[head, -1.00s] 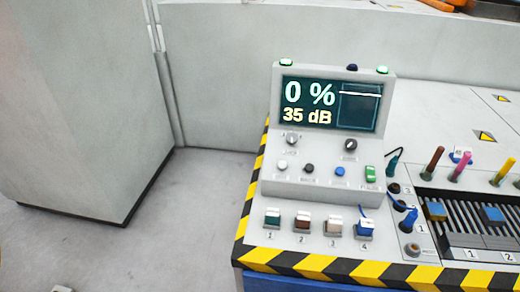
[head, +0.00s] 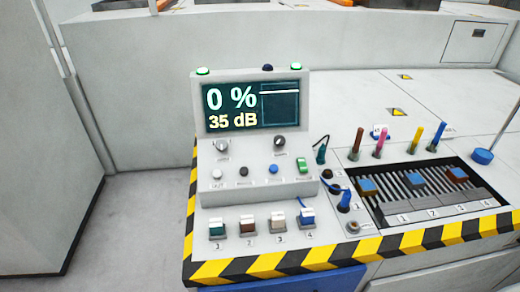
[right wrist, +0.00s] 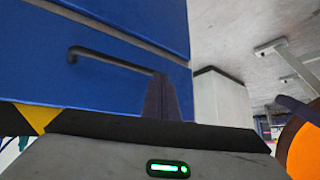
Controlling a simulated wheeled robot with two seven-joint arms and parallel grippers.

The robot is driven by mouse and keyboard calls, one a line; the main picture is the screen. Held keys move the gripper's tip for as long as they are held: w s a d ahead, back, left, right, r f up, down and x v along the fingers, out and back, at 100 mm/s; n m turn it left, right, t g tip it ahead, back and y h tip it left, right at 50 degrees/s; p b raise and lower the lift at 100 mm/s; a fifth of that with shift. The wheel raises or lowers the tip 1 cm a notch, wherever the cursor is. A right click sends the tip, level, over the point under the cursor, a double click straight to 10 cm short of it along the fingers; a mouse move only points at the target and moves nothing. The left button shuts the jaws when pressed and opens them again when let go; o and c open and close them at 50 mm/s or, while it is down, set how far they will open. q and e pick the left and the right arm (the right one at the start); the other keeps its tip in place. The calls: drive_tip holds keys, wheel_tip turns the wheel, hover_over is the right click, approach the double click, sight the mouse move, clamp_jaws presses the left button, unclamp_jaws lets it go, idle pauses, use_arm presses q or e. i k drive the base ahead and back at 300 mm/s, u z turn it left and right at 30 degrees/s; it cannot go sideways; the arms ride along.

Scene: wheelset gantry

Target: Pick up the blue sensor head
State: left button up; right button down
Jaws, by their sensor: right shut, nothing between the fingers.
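A small block with a blue top (head: 307,217), which looks like the blue sensor head, sits upright in slot 4 of a numbered row on the console. Neither gripper shows in the head view. In the right wrist view my right gripper (right wrist: 167,97) shows its dark fingers together and empty, in front of a blue drawer front with a dark handle (right wrist: 112,58). The sensor head is not visible in that view.
Teal (head: 216,228), brown (head: 247,226) and white (head: 278,221) blocks stand beside it. Behind is a display box (head: 252,107). A ribbed tray (head: 400,204) with blue-topped blocks lies at right. Yellow-black striping (head: 270,264) marks the front edge.

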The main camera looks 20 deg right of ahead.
sight(307, 216)
drive_tip(key=u, duration=0.05)
drive_tip(key=k, duration=0.4)
drive_tip(key=z, duration=0.35)
drive_tip(key=i, duration=0.35)
drive_tip(key=z, duration=0.75)
